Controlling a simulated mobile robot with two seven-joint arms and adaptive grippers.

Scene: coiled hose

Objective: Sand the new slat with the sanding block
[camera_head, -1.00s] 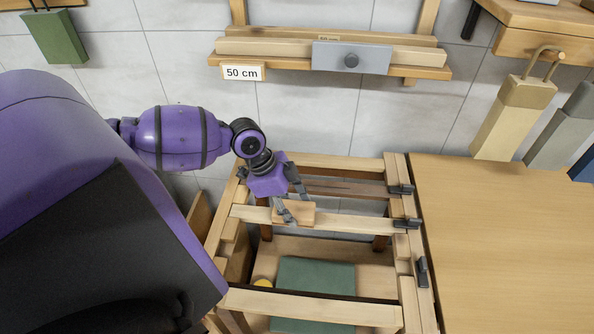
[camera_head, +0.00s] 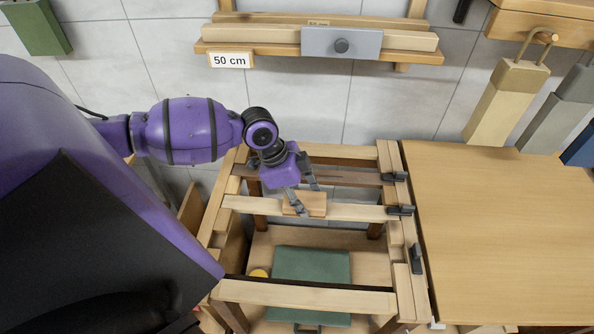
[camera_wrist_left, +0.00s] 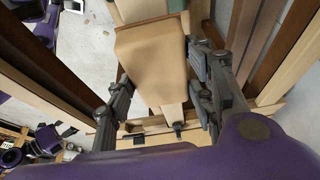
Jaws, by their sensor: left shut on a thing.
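My left gripper (camera_head: 303,201) is shut on the sanding block (camera_head: 312,204), a small tan wooden block. The block sits at the light slat (camera_head: 245,206) that crosses the wooden frame; whether it touches the slat is hard to tell. In the left wrist view the sanding block (camera_wrist_left: 152,62) fills the space between the two fingers (camera_wrist_left: 160,100), with the pale slat (camera_wrist_left: 140,9) running beneath it. A dark brown slat (camera_head: 345,176) lies behind the light one. My right gripper is not in view.
Dark clamps (camera_head: 400,210) sit along the frame's right rail. A wooden tabletop (camera_head: 495,235) is at the right. A green box (camera_head: 312,268) and a yellow round thing (camera_head: 259,273) lie below the slats. A wall rack (camera_head: 230,46) with a "50 cm" label (camera_head: 230,60) is behind.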

